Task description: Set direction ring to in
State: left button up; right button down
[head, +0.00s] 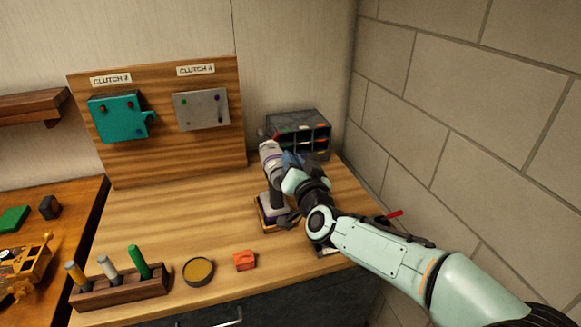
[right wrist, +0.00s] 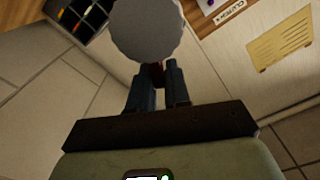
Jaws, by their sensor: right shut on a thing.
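A grey and dark power tool, which looks like a drill (head: 270,155), stands upright on a small base (head: 272,222) near the back right of the wooden bench. My right gripper (head: 285,160) is at the tool's upper part, reaching in from the right. In the right wrist view its two fingers (right wrist: 157,85) are shut on a small dark red part (right wrist: 157,72), just below a round grey disc with a notched edge (right wrist: 147,28). I cannot tell a separate direction ring or its setting. My left gripper is not in view.
A dark compartment organizer (head: 300,120) stands behind the tool. A board with a teal plate (head: 118,118) and a grey plate (head: 201,110) is at the back left. A wooden rack (head: 120,292), round tin (head: 198,271) and orange block (head: 244,260) sit in front. The bench's middle is clear.

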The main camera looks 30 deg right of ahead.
jog(key=shift+f, duration=0.1)
dwell(0.3)
jog(key=c, duration=1.2)
grip_release()
jog(key=shift+o, duration=0.2)
jog(key=shift+s, duration=0.15)
jog(key=b+v, duration=0.1)
jog(key=v, duration=1.2)
